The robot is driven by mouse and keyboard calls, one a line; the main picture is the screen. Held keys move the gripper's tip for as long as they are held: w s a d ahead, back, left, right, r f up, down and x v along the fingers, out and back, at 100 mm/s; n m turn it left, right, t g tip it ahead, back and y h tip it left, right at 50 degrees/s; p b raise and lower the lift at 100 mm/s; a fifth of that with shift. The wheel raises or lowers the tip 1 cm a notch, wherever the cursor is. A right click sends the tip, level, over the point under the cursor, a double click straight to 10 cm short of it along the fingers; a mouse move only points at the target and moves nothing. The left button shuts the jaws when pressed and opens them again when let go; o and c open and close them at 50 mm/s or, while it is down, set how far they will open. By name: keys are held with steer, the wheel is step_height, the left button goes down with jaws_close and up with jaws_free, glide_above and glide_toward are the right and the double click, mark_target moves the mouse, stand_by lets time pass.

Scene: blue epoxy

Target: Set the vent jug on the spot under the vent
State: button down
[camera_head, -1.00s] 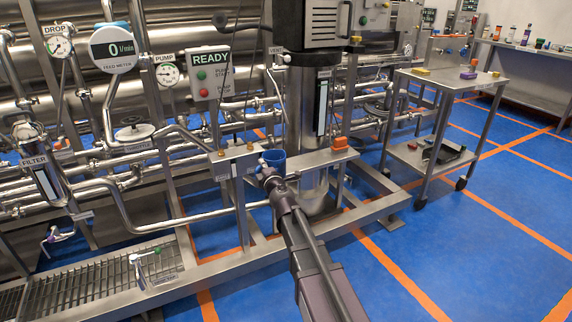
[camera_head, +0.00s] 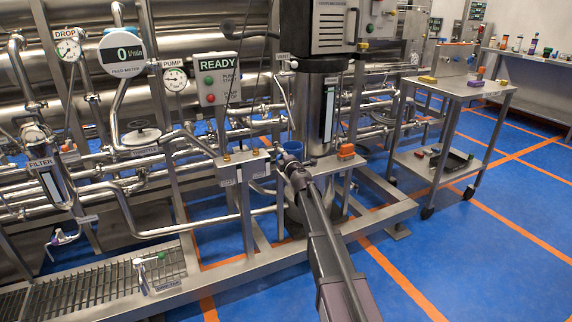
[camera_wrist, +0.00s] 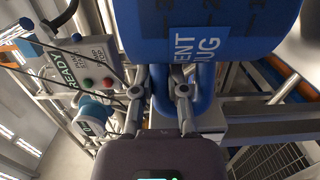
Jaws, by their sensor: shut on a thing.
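The blue vent jug (camera_head: 293,148) is in my gripper (camera_head: 296,172), beside the steel column. In the wrist view the jug (camera_wrist: 205,35) fills the top, with a blue label reading partly "ENT" and "UG". There my gripper (camera_wrist: 160,95) is shut on its blue handle. A thin bent pipe (camera_head: 286,98) comes down above the jug, under a small label. The spot itself cannot be made out.
An orange object (camera_head: 346,151) sits on the shelf, right of the jug. A small plate with brass fittings (camera_head: 240,157) is to the left. The READY panel (camera_head: 217,79) stands behind. A steel cart (camera_head: 460,88) is at right, with clear blue floor in front.

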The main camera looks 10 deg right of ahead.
steer(key=shift+w+d, duration=0.1)
steer(key=shift+w, duration=0.05)
steer(key=shift+f+b, duration=1.75)
steer(key=shift+f, duration=0.05)
steer(key=shift+f, duration=0.1)
steer(key=c, duration=0.7)
jaws_free()
